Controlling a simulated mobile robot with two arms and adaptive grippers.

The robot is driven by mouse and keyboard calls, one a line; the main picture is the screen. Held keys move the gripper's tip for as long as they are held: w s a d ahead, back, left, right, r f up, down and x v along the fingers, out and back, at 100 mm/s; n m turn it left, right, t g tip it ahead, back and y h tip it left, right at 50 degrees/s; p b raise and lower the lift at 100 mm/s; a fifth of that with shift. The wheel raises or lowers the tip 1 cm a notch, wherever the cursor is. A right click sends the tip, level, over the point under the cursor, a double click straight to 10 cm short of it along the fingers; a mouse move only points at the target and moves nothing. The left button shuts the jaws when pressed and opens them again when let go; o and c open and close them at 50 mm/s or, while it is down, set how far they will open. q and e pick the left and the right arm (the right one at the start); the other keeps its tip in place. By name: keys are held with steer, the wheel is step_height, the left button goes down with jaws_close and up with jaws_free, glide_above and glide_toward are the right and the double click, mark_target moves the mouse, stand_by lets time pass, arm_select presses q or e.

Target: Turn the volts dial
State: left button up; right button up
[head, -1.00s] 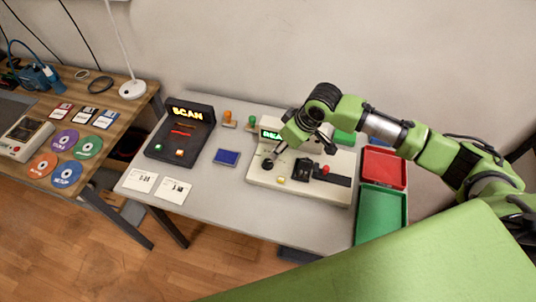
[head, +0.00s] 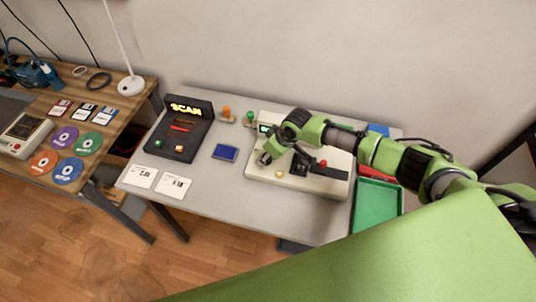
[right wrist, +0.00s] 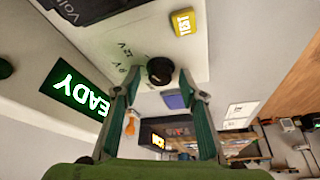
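The volts dial (right wrist: 160,71) is a small black knob on the cream tester, with 9V and 12V marked beside it in the right wrist view. The tester (head: 325,189) stands on the grey table in the head view, where my right gripper hides most of the dial. My right gripper (head: 267,157) is over the tester's left end. In the right wrist view its fingertips (right wrist: 158,80) are apart, one on each side of the dial. I cannot tell whether they touch it. My left gripper is not in view.
The tester also has a yellow TEST button (right wrist: 183,23), a green READY screen (right wrist: 75,88) and a red knob (head: 323,163). A black SCAN unit (head: 190,112) and a blue pad (head: 225,152) lie left of it. A green tray (head: 377,205) stands to the right.

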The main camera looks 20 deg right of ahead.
jaws_close()
steer(key=shift+w+d+f+n+y+b, duration=0.15)
steer(key=shift+n+y+b, duration=0.15)
steer(key=shift+n+b, duration=0.7)
steer(key=n+g+b, duration=0.1)
steer(key=n+b, duration=0.3)
steer(key=n+g+y+b, duration=0.1)
steer(key=n+g+b, duration=0.1)
steer(key=n+b, duration=0.2)
steer(key=n+g+b, duration=0.1)
steer(key=n+b, duration=0.3)
steer(key=b, duration=0.2)
steer(key=shift+w+g, duration=0.4)
steer(key=shift+w+n+g+b, duration=0.1)
steer(key=shift+n+g+b, duration=0.6)
steer(key=shift+n+b, duration=1.25)
